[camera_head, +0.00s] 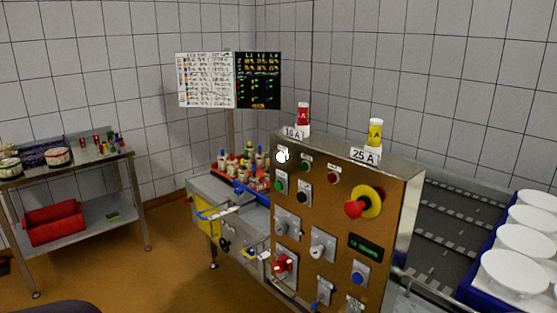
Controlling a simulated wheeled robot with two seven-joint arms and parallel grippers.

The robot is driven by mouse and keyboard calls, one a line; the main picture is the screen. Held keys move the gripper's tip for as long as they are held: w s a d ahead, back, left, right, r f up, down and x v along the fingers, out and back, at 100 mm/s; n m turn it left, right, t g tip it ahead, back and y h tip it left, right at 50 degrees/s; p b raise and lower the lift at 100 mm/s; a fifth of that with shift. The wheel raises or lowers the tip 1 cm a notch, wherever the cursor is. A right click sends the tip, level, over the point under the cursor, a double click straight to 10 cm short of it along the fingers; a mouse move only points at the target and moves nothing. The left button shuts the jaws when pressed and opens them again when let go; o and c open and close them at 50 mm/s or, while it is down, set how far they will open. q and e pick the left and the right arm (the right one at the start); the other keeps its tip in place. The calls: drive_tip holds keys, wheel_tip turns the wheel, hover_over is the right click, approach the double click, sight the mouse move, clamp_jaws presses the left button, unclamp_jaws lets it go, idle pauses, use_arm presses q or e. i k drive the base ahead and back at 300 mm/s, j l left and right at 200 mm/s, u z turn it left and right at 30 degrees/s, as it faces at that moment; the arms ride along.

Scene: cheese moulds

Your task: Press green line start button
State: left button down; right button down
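A brown control panel (345,222) stands upright right of the middle. Its green button (280,184) sits on a light plate near the upper left edge of the panel face. A dark green round lamp or button (304,167) is above and to its right, and a white round lamp (282,156) is above it. Nothing covers the green button. I cannot read the small labels. Neither of my grippers is in view.
A red mushroom button on a yellow disc (364,203), a black knob (302,197), a red switch (283,264) and a blue button (358,278) share the panel. A conveyor with white tubs (514,274) lies right. A steel table (90,207) stands left, with floor between.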

sight(278, 186)
drive_tip(key=i+j+z, duration=0.15)
drive_tip(key=i+j, duration=0.3)
drive_tip(key=i+j+z, duration=0.15)
drive_tip(key=i+j, duration=0.25)
drive_tip(key=j, duration=0.15)
